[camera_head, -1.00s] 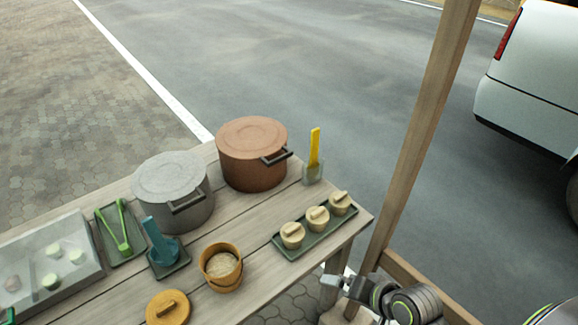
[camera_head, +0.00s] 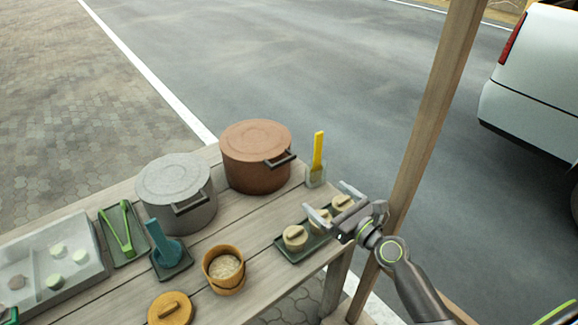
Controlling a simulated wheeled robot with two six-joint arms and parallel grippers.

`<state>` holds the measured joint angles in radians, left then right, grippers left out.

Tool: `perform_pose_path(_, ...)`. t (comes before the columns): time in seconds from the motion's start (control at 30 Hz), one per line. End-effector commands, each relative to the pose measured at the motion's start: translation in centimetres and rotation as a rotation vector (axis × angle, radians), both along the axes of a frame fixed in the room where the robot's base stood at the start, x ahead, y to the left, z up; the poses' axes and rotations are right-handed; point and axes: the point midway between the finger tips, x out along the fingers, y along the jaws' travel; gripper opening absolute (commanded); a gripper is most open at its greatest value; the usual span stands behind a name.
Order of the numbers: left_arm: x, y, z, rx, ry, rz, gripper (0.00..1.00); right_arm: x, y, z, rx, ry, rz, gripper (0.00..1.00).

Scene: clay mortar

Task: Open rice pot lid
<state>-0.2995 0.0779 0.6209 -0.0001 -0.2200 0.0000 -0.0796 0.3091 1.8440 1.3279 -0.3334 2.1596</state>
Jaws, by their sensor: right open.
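A brown pot (camera_head: 254,172) with its flat lid (camera_head: 256,138) on stands at the table's far edge, its dark handle facing front right. A grey pot (camera_head: 182,210), also lidded, stands to its left. Which one is the rice pot I cannot tell. A small orange tub (camera_head: 223,280) holds pale grains, with a round orange lid (camera_head: 170,309) lying beside it. My right gripper (camera_head: 327,198) is open and empty, above the tray of small lidded cups, right of and in front of the brown pot.
A green tray (camera_head: 287,254) holds small beige cups (camera_head: 295,238). A yellow paddle (camera_head: 318,152) stands in a clear holder behind my right gripper. Green tongs (camera_head: 127,240), a teal utensil (camera_head: 161,243) and a clear box (camera_head: 60,277) are on the left. A wooden post (camera_head: 428,120) rises at right.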

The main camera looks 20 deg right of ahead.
Motion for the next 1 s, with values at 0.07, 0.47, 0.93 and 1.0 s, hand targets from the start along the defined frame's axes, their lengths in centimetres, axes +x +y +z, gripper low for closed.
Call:
perform_pose_path(0.07, 0.0, 0.0, 0.2, 0.000, 0.000, 0.000, 0.36, 1.4, 0.6, 0.2, 0.001, -0.003, 0.002, 1.00)
perform_pose_path(0.47, 0.0, 0.0, 0.1, 0.001, 0.000, 0.000, 0.36, 9.3, 3.5, 0.1, -0.003, -0.002, 0.004, 1.00)
perform_pose_path(0.93, 0.0, 0.2, -0.7, 0.002, 0.001, -0.001, 0.36, 14.8, 5.5, 0.0, -0.004, 0.001, 0.003, 1.00)
perform_pose_path(1.0, 0.0, 0.2, -0.7, 0.002, 0.001, -0.001, 0.36, 14.9, 5.6, 0.0, -0.005, 0.000, 0.003, 1.00)
